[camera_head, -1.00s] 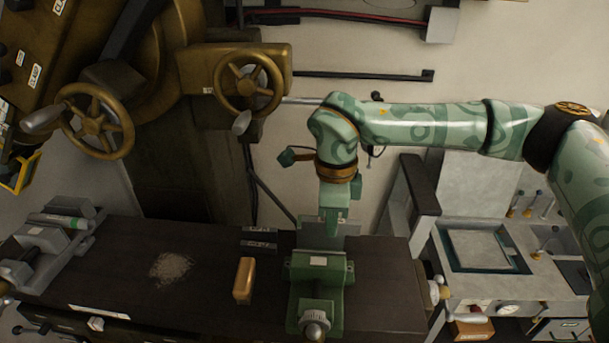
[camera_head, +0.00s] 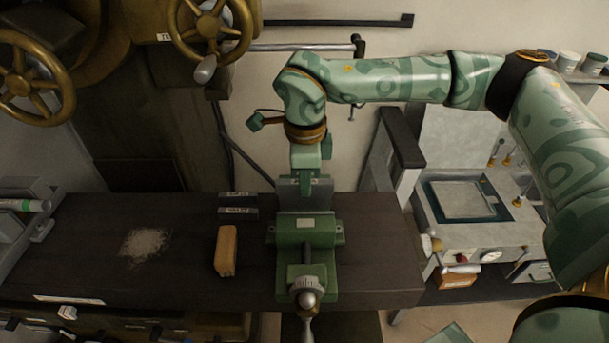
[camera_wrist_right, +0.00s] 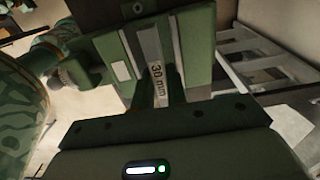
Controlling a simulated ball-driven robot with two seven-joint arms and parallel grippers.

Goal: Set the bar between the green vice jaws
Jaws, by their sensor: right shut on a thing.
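The green vice (camera_head: 307,232) stands on the dark bench in the head view, with its handle toward the front. My right gripper (camera_head: 306,180) points down at the back of the vice, at its jaws. It is shut on the bar (camera_wrist_right: 158,87), a grey piece with a "30 mm" label in the right wrist view. The green vice jaws (camera_wrist_right: 190,42) show around and beyond the bar there. The bar appears to be at the jaw gap, but I cannot tell how deep it sits. The fingers partly hide it. My left gripper is not in view.
A wooden block (camera_head: 226,250) lies left of the vice. Two dark labelled pieces (camera_head: 238,203) lie behind that block. A pale patch of grit (camera_head: 145,244) is farther left on the bench (camera_head: 180,275). A grey machine with a tray (camera_head: 465,198) stands at the right.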

